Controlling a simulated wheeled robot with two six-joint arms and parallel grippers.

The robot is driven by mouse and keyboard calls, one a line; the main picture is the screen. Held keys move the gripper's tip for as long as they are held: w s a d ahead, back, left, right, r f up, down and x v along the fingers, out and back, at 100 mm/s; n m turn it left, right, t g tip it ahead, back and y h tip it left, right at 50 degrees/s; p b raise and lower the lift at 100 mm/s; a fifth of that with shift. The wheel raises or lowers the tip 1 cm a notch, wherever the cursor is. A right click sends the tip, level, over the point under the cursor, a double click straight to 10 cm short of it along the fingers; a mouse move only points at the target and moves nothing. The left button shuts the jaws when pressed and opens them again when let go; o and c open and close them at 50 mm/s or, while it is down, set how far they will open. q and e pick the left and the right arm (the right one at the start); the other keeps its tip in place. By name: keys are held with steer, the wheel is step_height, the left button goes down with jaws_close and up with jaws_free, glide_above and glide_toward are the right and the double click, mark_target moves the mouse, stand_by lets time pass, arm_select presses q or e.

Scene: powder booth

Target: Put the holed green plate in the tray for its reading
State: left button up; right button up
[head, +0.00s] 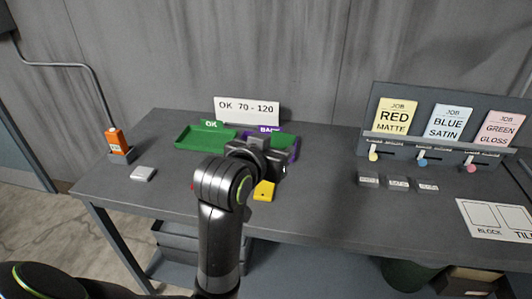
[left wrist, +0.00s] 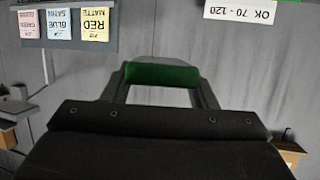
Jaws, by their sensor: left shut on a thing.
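My left gripper (head: 258,146) is over the back middle of the bench. In the left wrist view its two fingers (left wrist: 164,85) are shut on a green plate (left wrist: 162,75), seen nearly edge-on between them. No hole can be made out from this angle. In the head view the gripper and wrist mostly hide the plate. A green tray (head: 190,143) marked OK lies to the left of the gripper. A purple tray (head: 295,152) marked BACK is partly hidden behind the gripper. My right gripper is not in view.
A yellow holed plate (head: 264,190) and a bit of red (head: 193,187) lie near my wrist. An orange gauge (head: 115,140) stands in a holder at left, by a pale block (head: 142,174). A sign reads OK 70-120 (head: 246,109). The job-card rack (head: 440,130) stands right.

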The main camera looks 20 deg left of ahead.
arm_select(q)
steer(key=w+a+f+n+y, duration=0.1)
steer(key=w+a+f, duration=0.4)
steer(key=a+f, duration=0.4)
steer(key=w+a+f+n+y, duration=0.1)
steer(key=w+a+f+y, duration=0.1)
steer(key=w+a+f, duration=0.3)
steer(key=a+f+p, duration=0.1)
steer(key=a+f, duration=0.2)
steer(key=a, duration=0.1)
steer(key=shift+f+n, duration=0.35)
steer(key=shift+n, duration=0.05)
steer(key=shift+w+a, duration=0.1)
step_height(320, 180, down, 9)
steer(key=shift+r+p, duration=0.15)
steer(key=shift+p, duration=0.35)
steer(key=shift+f, duration=0.45)
